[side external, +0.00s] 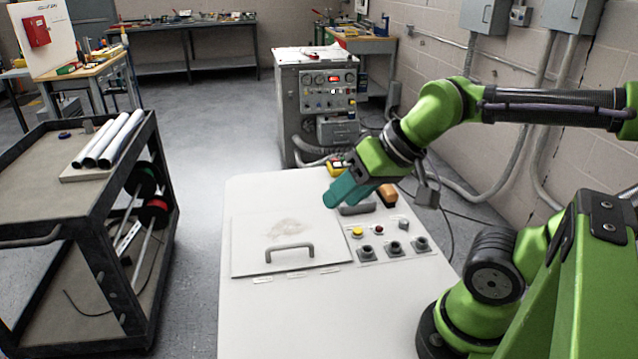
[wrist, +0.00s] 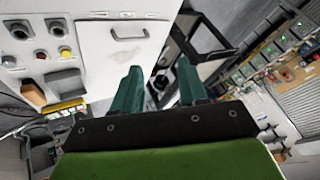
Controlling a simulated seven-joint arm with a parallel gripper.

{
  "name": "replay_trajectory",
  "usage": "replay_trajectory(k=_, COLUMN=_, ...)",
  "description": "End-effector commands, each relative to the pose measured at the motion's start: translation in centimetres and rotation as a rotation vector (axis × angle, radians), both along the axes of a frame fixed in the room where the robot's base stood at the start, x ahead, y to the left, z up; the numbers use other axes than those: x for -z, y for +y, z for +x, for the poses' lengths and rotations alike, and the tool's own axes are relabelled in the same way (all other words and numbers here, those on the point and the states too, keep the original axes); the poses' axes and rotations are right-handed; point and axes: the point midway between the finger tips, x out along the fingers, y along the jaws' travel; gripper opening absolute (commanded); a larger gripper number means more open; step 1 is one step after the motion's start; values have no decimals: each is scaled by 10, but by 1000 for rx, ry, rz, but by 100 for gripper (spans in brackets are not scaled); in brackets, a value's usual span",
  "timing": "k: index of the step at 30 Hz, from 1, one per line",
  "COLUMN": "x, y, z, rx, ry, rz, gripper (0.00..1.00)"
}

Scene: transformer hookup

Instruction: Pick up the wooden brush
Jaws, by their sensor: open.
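An orange-brown, wooden-looking piece (side external: 387,194) stands at the far right of the white bench top, just right of my gripper's fingers; I take it for the brush, but cannot make out bristles. It also seems to show at the left of the wrist view (wrist: 33,94), beside a grey handle. My gripper (side external: 340,191) has teal fingers and is above the far part of the bench. In the wrist view its fingers (wrist: 158,75) are apart with nothing between them, and the brown piece lies well left of them.
The white bench top (side external: 250,310) carries a hatch with a grey handle (side external: 290,248), several knobs and sockets (side external: 394,247), and another grey handle (side external: 355,209). A yellow item (side external: 337,167) is at its far edge. A dark cart (side external: 70,185) with white tubes stands left.

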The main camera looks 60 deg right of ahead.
Motion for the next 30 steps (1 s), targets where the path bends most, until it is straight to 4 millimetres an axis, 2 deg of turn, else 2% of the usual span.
replay_trajectory(k=8, x=0, y=0, z=0, rx=0, ry=0, rz=0, gripper=44)
replay_trajectory(k=12, x=0, y=0, z=0, rx=0, ry=0, rz=0, gripper=66)
replay_trajectory(k=22, x=1, y=-5, z=1, rx=20, ry=6, rz=0, gripper=66)
replay_trajectory(k=26, x=16, y=-36, z=13, rx=140, ry=83, rz=12, gripper=66)
replay_trajectory(k=29, x=25, y=-83, z=31, rx=274, ry=148, rz=15, gripper=66)
replay_trajectory(k=30, x=29, y=-107, z=38, rx=325, ry=173, rz=11, gripper=66)
